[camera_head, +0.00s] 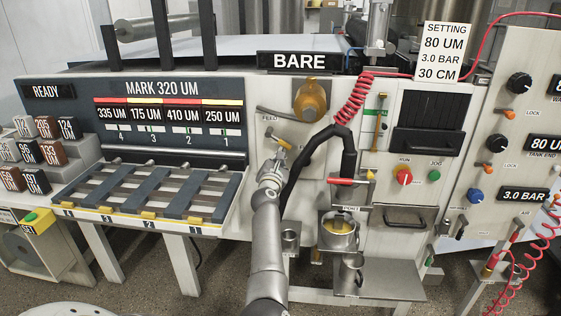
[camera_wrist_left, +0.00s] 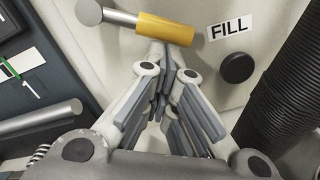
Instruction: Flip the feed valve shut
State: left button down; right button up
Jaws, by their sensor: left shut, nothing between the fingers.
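The feed valve's yellow lever grip (camera_head: 283,143) shows on the machine's pale front panel below the FEED label. In the left wrist view the yellow grip (camera_wrist_left: 165,30) sits on a metal stem from a round pivot at its left, and points right toward a FILL label. My left gripper (camera_head: 277,156) reaches up from below to just under the lever. In the left wrist view its fingers (camera_wrist_left: 166,58) are shut with nothing between them, the tips close to the underside of the grip. I cannot tell if they touch it. My right gripper is out of view.
A thick black hose (camera_head: 299,175) hangs close to the right of my left gripper. A brass fitting (camera_head: 311,100) and a red coiled hose (camera_head: 353,99) are above right. A slotted rack (camera_head: 150,190) juts out at the left. A metal pot (camera_head: 339,232) stands below right.

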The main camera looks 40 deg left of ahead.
aim_at(288, 146)
pick_arm(q)
jog(key=r+n+p, duration=0.1)
jog(key=n, duration=0.1)
jog(key=w+d+n+p, duration=0.1)
jog(key=d+r+n+p, duration=0.1)
jog(key=n, duration=0.1)
jog(key=shift+w+r+n, duration=0.25)
jog(key=shift+r+n, duration=0.05)
jog(key=shift+r, duration=0.05)
jog(key=shift+d+r+n+y+p, duration=0.15)
jog(key=shift+n+y+p, duration=0.15)
jog(key=shift+n, duration=0.3)
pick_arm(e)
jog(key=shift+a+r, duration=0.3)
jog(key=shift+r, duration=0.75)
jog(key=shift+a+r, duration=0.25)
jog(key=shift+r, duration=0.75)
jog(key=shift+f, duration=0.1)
